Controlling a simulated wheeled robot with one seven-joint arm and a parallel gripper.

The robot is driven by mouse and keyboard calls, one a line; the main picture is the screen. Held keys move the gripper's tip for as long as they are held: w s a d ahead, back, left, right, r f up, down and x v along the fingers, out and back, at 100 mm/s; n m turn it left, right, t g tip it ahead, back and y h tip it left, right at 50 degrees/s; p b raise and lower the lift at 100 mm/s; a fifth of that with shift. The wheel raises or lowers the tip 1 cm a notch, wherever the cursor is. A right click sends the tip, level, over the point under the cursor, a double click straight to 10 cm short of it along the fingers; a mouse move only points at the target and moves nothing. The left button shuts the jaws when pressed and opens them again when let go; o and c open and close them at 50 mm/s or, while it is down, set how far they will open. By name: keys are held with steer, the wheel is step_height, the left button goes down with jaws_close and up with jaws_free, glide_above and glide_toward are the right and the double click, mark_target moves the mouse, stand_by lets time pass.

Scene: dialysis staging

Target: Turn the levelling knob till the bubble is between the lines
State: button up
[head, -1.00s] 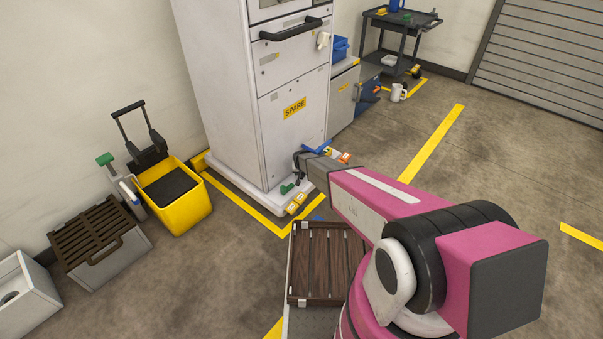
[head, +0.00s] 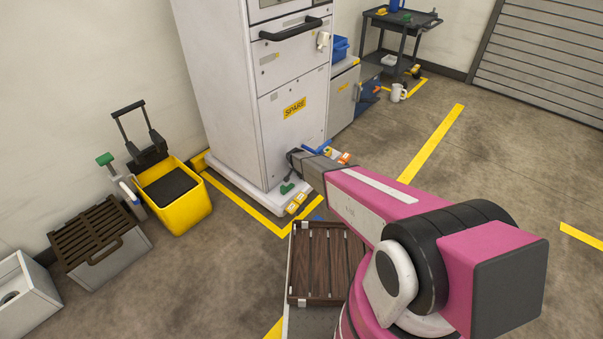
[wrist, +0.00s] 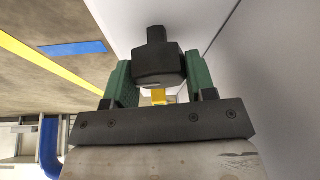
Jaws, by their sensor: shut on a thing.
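The levelling knob (wrist: 158,66) is a dark, faceted knob with a narrower stub, low by the white machine (head: 265,100). My gripper (wrist: 158,76) has its two green fingers on either side of the knob, shut on it, in the wrist view. In the head view the dark end of my arm reaches the machine's lower front, and the knob and fingertips cannot be made out. A small yellow piece (wrist: 158,95) shows just below the knob in the wrist view. The bubble and its lines cannot be made out in either view.
Small yellow blocks (head: 297,203) and a green piece (head: 287,188) sit by the machine's base. A yellow bucket (head: 176,195) stands left of it. A slatted wooden tray (head: 325,262) lies in front. Open floor (head: 480,150) extends right.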

steer(key=shift+m+h, duration=0.3)
steer(key=shift+m, duration=0.6)
steer(key=shift+g, duration=0.3)
steer(key=o, duration=0.9)
steer(key=shift+r, duration=0.1)
steer(key=v, duration=1)
steer(key=shift+s+a+r, duration=0.1)
steer(key=shift+s+r, duration=0.1)
steer(key=shift+r, duration=0.05)
